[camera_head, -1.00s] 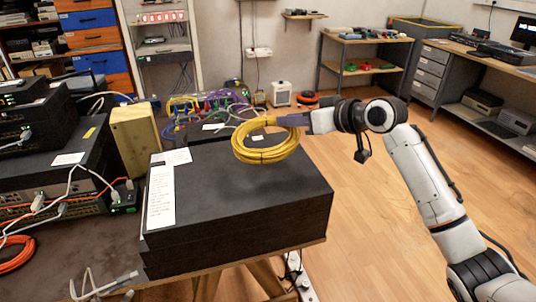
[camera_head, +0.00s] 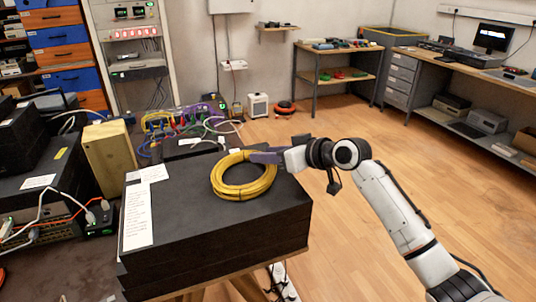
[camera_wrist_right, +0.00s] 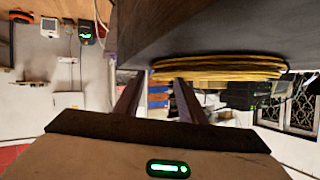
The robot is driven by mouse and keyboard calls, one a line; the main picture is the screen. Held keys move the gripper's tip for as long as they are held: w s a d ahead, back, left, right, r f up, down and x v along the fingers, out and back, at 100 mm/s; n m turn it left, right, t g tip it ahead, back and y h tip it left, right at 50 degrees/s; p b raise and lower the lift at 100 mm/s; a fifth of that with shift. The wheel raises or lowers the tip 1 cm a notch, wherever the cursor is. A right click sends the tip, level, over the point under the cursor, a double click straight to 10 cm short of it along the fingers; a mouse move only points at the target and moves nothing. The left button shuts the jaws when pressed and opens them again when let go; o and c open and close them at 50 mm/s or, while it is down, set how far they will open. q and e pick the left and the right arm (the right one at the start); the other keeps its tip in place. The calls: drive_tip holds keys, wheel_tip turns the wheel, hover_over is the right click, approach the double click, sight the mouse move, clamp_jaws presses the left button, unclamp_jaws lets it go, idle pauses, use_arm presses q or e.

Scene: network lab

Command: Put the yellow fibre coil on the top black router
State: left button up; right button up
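The yellow fibre coil (camera_head: 244,190) lies flat on the top black router (camera_head: 215,232), towards the back right of its upper face. In the right wrist view the coil (camera_wrist_right: 220,68) shows edge-on against the router's grey face (camera_wrist_right: 220,30). My right gripper (camera_head: 262,157) reaches in from the right at the coil's far right edge. In the right wrist view its fingers (camera_wrist_right: 160,85) stand apart, with background between them and the coil's near end around the tips. Contact with the coil is hard to tell. My left gripper is not in view.
White paper labels (camera_head: 137,215) lie along the router's left side. A beige box (camera_head: 108,158) and other network devices (camera_head: 35,190) with cables stand to the left. Coloured cables (camera_head: 185,118) lie behind. Open floor (camera_head: 360,235) is on the right.

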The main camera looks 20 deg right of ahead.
drive_tip(key=v, duration=1.2)
